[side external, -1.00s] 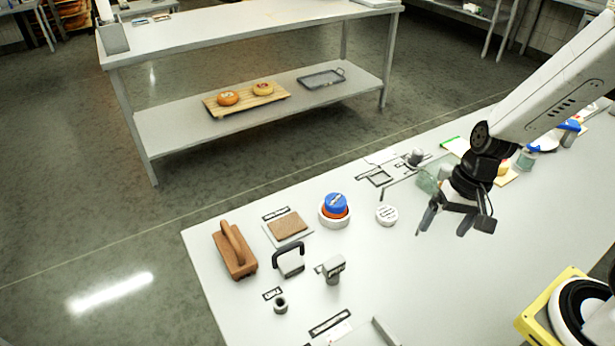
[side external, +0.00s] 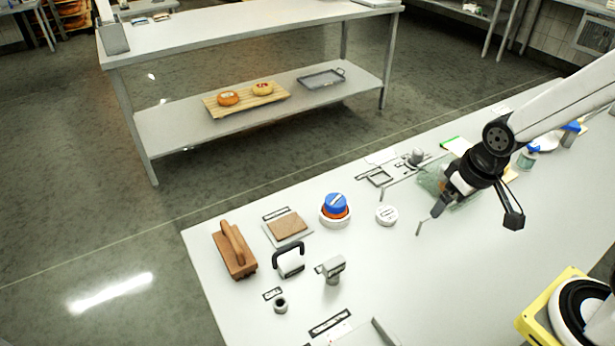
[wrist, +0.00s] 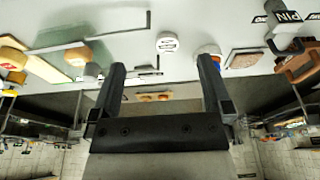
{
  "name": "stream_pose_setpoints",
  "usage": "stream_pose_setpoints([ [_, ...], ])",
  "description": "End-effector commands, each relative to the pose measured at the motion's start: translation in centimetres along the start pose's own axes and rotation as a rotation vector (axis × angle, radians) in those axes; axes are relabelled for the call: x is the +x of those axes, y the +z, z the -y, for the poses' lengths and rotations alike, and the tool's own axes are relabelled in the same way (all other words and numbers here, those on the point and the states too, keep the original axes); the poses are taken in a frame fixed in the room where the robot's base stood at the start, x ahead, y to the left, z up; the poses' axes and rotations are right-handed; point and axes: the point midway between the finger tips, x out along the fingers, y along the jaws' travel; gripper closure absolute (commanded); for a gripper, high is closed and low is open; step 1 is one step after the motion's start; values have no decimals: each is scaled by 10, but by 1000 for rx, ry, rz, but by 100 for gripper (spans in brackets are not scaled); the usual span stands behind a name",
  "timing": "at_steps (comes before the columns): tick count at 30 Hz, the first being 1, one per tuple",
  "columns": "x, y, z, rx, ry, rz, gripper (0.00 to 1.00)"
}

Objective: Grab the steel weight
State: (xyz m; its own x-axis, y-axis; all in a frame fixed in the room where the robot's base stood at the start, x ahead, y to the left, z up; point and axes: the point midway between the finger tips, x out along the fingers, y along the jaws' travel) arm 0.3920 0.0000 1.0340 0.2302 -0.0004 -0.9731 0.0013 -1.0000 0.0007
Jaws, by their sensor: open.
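A small grey metal cylinder with a knob, which looks like the steel weight (side external: 416,157), stands at the far side of the table beside a thin square frame. What looks like the same grey cylinder shows left of my fingers in the wrist view (wrist: 91,72). My gripper (side external: 430,214) is above the table, in front of and to the right of that cylinder, and apart from it. In the wrist view my gripper (wrist: 162,66) has its two fingers wide apart with nothing between them.
A white round puck (side external: 386,215) lies left of my gripper. A blue-and-red knob (side external: 336,206), a brown wooden float (side external: 235,250), a black-handled block (side external: 290,261) and a grey metal piece (side external: 333,268) stand at the left. A greenish clear plate (side external: 432,180) is near my gripper.

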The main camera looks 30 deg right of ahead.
Motion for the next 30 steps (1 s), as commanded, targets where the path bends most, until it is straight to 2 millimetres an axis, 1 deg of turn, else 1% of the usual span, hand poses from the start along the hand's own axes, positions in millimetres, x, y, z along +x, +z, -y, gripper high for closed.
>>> stream_pose_setpoints([
  [13, 0, 0, 0, 2, 0, 1, 0],
  [14, 0, 0, 0, 2, 0, 1, 3],
  [15, 0, 0, 0, 2, 0, 1, 16],
  [17, 0, 0, 0, 2, 0, 1, 35],
  [18, 0, 0, 0, 2, 0, 1, 41],
  [30, 2, 0, 1, 25, -7, 17, 41],
])
